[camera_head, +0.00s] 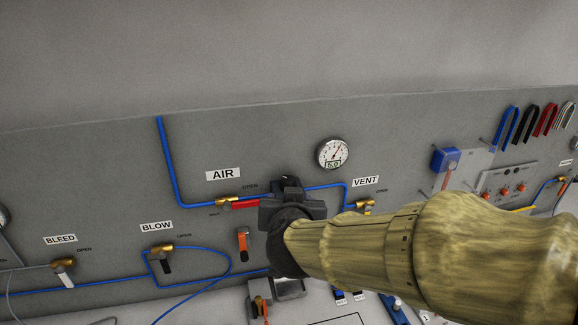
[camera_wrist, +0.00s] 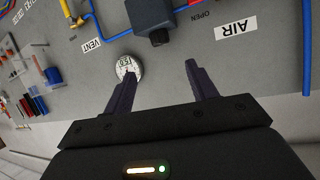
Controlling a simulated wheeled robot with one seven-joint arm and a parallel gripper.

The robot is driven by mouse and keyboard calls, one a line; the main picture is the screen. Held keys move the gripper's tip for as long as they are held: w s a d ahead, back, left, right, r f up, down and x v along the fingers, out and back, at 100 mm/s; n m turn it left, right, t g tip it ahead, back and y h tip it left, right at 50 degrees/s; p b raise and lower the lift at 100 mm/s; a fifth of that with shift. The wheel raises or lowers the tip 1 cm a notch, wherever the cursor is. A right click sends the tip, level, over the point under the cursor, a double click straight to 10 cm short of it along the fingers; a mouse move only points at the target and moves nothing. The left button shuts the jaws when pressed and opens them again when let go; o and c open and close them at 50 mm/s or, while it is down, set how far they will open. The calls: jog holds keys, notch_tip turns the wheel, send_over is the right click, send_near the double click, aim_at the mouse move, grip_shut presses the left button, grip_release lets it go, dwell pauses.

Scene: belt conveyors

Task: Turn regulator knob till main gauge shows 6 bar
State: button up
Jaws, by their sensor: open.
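The main gauge (camera_head: 333,153) is a round white dial on the grey panel; its small readout looks like 5.0. It also shows in the wrist view (camera_wrist: 123,65), partly covered by one finger. The regulator, a blue body (camera_wrist: 150,13) with a dark knob (camera_wrist: 159,37), shows at the top of the upside-down wrist view. My gripper (camera_wrist: 160,72) is open and empty; the knob is beyond the gap between its fingertips, apart from them. In the head view my gripper (camera_head: 290,185) is in front of the panel between AIR and VENT and hides the regulator.
A red-handled AIR valve (camera_head: 240,204) is left of my gripper and a VENT valve (camera_head: 366,204) right of it. Blue hoses run along the panel. An orange-handled switch (camera_head: 243,240) sits lower left.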

aim_at(289, 181)
jog(key=shift+s+a+r, duration=0.1)
jog(key=shift+r, duration=0.35)
jog(key=b+x, duration=0.2)
jog(key=x, duration=0.6)
jog(key=b+x, duration=0.2)
jog(key=x, duration=0.7)
jog(key=shift+w+f, duration=0.1)
jog(key=shift+w, duration=0.2)
jog(key=shift+s, duration=0.1)
jog(key=c, duration=1)
